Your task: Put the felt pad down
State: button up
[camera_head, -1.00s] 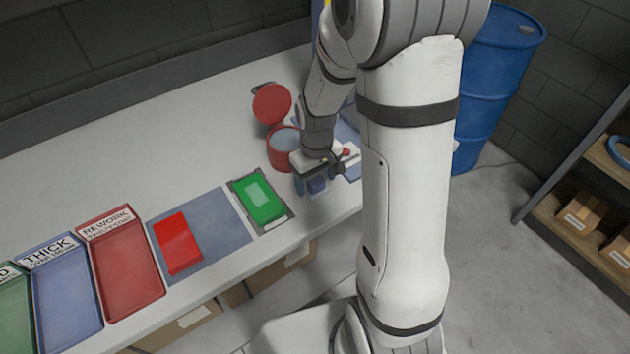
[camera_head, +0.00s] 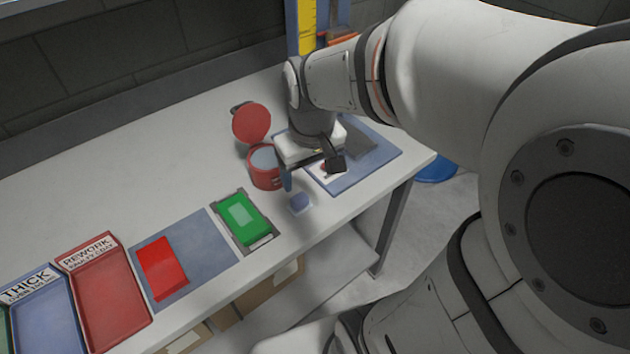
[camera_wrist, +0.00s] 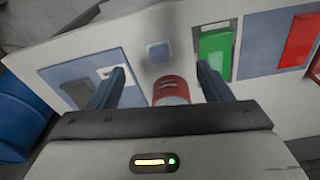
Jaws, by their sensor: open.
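The felt pad (camera_head: 300,203), seen as a small blue block, lies on the bare white table near its front edge, right of the green tile. It also shows in the wrist view (camera_wrist: 158,50), ahead of and between my fingers but not touched by them. My gripper (camera_head: 312,174) is open and empty, raised above the table just behind and right of the pad. Both blue fingers stand apart in the wrist view (camera_wrist: 161,69).
A red tin (camera_head: 265,176) with its lid (camera_head: 251,123) open stands close left of my gripper. A green block (camera_head: 244,220) sits in a grey frame; a red block (camera_head: 162,268) lies on a blue mat (camera_head: 205,246). Another blue mat (camera_head: 382,156) is at right. Labelled trays (camera_head: 113,309) stand at left.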

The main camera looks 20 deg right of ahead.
jog(key=s+r+m+t, duration=0.1)
jog(key=s, duration=0.5)
jog(key=shift+s+r+m, duration=0.3)
jog(key=shift+m, duration=0.1)
jog(key=shift+o, duration=0.5)
dwell(0.4)
jog(key=n+g+p, duration=0.3)
jog(key=p, duration=0.4)
send_over(298, 196)
notch_tip(298, 196, down, 11)
jog(key=shift+s+r, duration=0.15)
jog(key=shift+r, duration=0.05)
jog(key=shift+f+n, duration=0.3)
jog(key=shift+f, duration=0.3)
jog(key=shift+w+f+p, duration=0.2)
jog(key=shift+f+p, duration=0.8)
jog(key=shift+f, duration=2.75)
